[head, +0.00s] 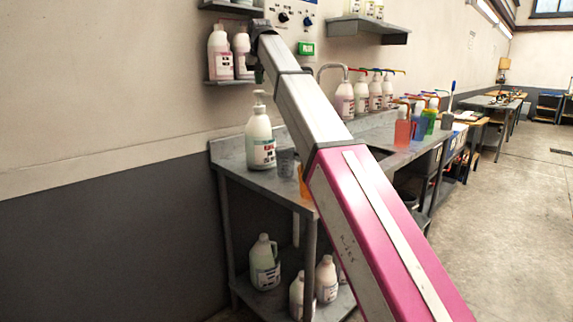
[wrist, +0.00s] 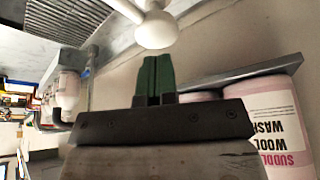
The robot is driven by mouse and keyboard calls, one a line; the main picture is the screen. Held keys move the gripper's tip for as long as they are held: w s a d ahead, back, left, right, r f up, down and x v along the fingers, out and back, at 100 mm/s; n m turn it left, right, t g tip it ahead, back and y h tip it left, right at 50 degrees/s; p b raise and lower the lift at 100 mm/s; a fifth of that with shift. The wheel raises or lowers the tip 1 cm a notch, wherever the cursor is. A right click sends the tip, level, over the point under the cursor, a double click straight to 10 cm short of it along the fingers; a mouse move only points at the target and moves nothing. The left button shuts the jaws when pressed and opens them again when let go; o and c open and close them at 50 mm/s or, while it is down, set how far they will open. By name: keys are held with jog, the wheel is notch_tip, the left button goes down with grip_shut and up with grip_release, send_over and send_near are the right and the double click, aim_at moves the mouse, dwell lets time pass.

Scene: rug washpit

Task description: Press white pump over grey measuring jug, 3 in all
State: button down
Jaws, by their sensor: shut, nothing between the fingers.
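The white pump (head: 259,97) tops a white bottle (head: 260,142) with a red and green label, upright on the metal bench. The grey measuring jug (head: 286,163) stands just right of the bottle, partly hidden by an orange container and my arm. My gripper (head: 260,75) is above the pump head, with a small gap showing in the head view. In the wrist view, the green fingertips (wrist: 157,75) are together and empty, just short of the round white pump head (wrist: 155,28). The jug's contents cannot be made out.
A wall shelf (head: 232,81) with large bottles (head: 221,52) is close behind my gripper. Several pump bottles (head: 344,98) and coloured bottles (head: 403,128) line the bench to the right. Jugs (head: 265,262) stand on the lower shelf. The floor (head: 520,200) at right is clear.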

jog(key=shift+f, duration=0.25)
jog(key=shift+f, duration=1.8)
jog(key=shift+r, duration=2.1)
jog(key=shift+f, duration=0.15)
jog(key=shift+f, duration=1.95)
jog(key=shift+r, duration=2.05)
jog(key=shift+f, duration=0.2)
